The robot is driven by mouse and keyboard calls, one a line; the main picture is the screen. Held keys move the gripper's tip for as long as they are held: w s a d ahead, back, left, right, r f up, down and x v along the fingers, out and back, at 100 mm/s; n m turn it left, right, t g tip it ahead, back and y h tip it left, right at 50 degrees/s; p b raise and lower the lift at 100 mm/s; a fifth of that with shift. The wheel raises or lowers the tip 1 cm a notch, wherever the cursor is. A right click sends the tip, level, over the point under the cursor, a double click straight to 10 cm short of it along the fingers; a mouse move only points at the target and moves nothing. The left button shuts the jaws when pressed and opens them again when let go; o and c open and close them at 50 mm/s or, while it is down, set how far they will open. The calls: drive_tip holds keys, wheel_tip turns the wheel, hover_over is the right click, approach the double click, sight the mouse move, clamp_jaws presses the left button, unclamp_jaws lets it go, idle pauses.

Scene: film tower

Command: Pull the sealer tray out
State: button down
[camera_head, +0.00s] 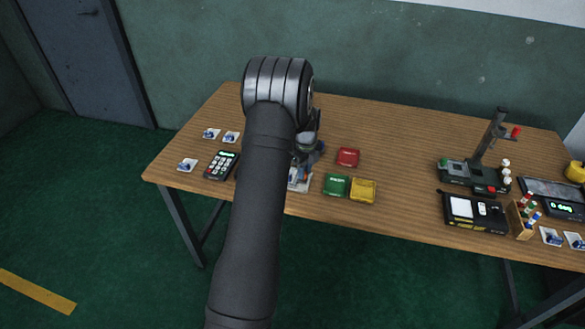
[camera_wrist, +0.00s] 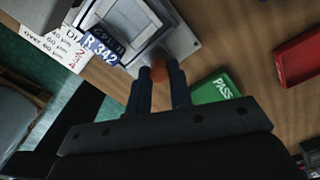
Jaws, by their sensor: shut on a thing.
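In the wrist view, a pale grey framed unit (camera_wrist: 183,40), which looks like the sealer tray, lies at the top with a white panel inside its frame. An orange knob (camera_wrist: 160,72) is at its near edge. My gripper (camera_wrist: 160,76) is shut on this knob, with a dark finger on each side. A blue label reading "R 342" (camera_wrist: 101,48) is on the left of the unit. The rest of the sealer is out of frame. In the head view, my arm hides most of this area; my gripper (camera_head: 300,168) is low over the table beside it.
Right of my gripper are red (camera_head: 347,157), green (camera_head: 337,185) and yellow (camera_head: 363,190) trays. A keypad device (camera_head: 221,165) and several small packets stand left. A printed card (camera_wrist: 60,40) lies beside the unit. A stand (camera_head: 487,160) is far right; the table between is clear.

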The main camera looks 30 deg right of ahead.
drive_tip(key=shift+s+d, duration=1.1)
drive_tip(key=shift+d, duration=0.05)
drive_tip(key=c, duration=1.3)
unclamp_jaws()
drive_tip(key=shift+r, duration=0.1)
wheel_tip(320, 180, up, 17)
drive_tip(key=shift+d+r, duration=0.15)
drive_tip(key=f, duration=1.7)
drive_tip(key=shift+w+a+f, duration=0.15)
drive_tip(key=shift+a+f, duration=0.1)
drive_tip(key=shift+a, duration=0.05)
